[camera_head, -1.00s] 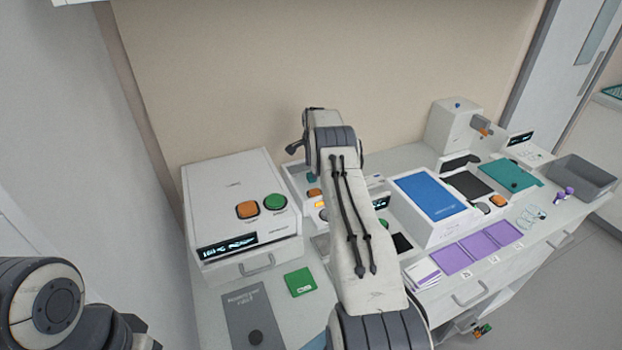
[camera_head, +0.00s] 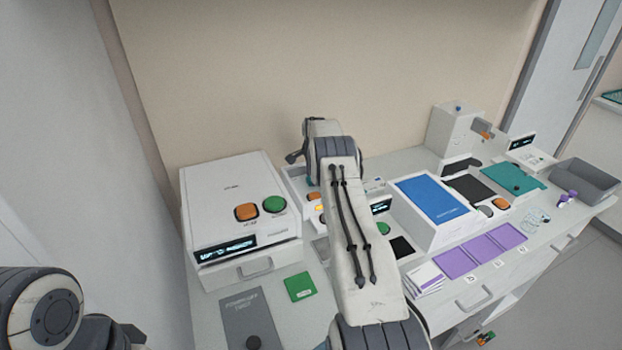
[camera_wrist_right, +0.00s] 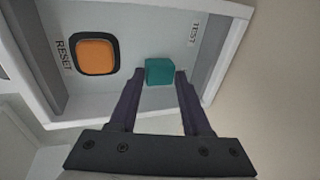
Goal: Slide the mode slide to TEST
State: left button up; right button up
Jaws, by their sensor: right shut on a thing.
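The mode slide's teal knob (camera_wrist_right: 160,71) shows in the right wrist view on a light panel, between the orange RESET button (camera_wrist_right: 97,53) and the TEST label (camera_wrist_right: 194,33). A gap of bare panel lies between the knob and the label. My right gripper (camera_wrist_right: 157,82) is shut on the knob, one dark finger on each side. In the head view my right arm covers much of this small device (camera_head: 294,184), and the right fingertips are hidden. My left arm shows at the lower left, with its gripper out of view.
A large white machine (camera_head: 230,190) with orange and green buttons stands left of the device. A box with a blue top (camera_head: 432,198) stands to the right. A green card (camera_head: 300,287) and a grey plate (camera_head: 250,310) lie in front. A wall rises behind.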

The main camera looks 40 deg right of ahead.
jog(key=shift+w+a, duration=0.15)
jog(key=shift+a, duration=0.55)
jog(key=shift+w+a, duration=0.1)
jog(key=shift+a, duration=0.55)
jog(key=shift+w+a+f+p, duration=0.1)
jog(key=shift+w+a+p, duration=0.05)
jog(key=shift+a, duration=0.45)
jog(key=shift+w+a+p, duration=0.15)
jog(key=shift+a, duration=0.45)
jog(key=o, duration=0.8)
jog(key=shift+a, duration=0.1)
jog(key=shift+c, duration=0.2)
jog(key=shift+r+p, duration=0.3)
jog(key=shift+r, duration=0.45)
notch_tip(320, 180, up, 6)
jog(key=shift+f+p, duration=0.15)
jog(key=shift+p, duration=1.1)
